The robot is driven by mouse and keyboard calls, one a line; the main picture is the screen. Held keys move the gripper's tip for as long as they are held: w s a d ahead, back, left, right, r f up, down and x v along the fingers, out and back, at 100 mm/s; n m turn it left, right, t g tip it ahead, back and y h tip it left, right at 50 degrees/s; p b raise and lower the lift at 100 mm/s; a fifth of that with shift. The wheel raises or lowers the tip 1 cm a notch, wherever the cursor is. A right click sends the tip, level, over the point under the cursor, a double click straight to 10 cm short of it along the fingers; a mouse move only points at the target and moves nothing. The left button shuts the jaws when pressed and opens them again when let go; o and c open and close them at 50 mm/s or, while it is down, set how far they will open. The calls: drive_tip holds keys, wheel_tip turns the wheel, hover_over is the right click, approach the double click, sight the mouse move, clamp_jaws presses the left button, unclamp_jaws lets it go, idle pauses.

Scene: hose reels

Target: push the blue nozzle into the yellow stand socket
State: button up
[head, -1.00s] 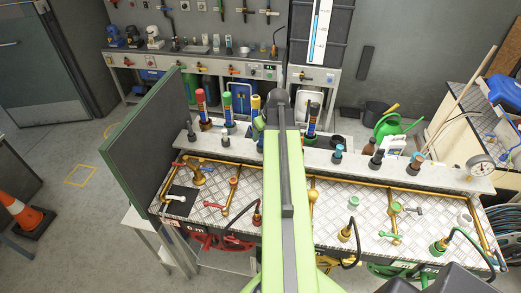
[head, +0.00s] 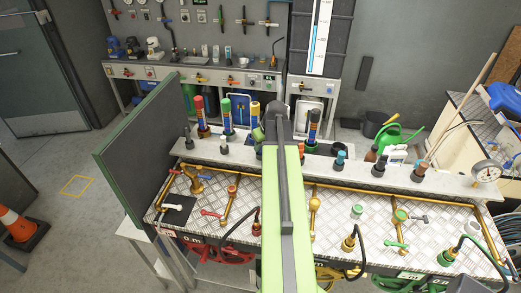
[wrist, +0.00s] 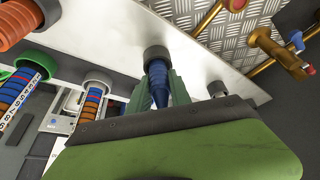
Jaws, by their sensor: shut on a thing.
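My gripper (wrist: 158,92) is shut on the blue nozzle (wrist: 158,78), with a green finger on either side of it. One end of the nozzle meets a dark grey collar (wrist: 157,54) above the pale shelf; I cannot tell whether it sits inside it. In the head view my arm hides the nozzle and most of the gripper. A yellow-topped stand (head: 255,109) stands behind the shelf, just left of my arm, partly covered. Its socket cannot be made out.
A red-topped stand (head: 199,103) and a green-topped stand (head: 226,104) stand farther left. A black-topped stand (head: 314,117) is right of my arm. Small nozzles line the pale shelf (head: 235,157). A dark upright panel (head: 140,150) closes the bench's left end.

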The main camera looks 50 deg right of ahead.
clamp_jaws()
drive_tip(key=r+p, duration=0.5)
drive_tip(key=shift+s+d+r, duration=0.2)
drive_tip(key=shift+d, duration=0.05)
drive_tip(key=s+d+r+p, duration=0.5)
drive_tip(key=s+d+p, duration=0.1)
drive_tip(key=s+d, duration=0.1)
drive_tip(key=shift+s+d+r, duration=0.3)
drive_tip(key=shift+s+d, duration=0.1)
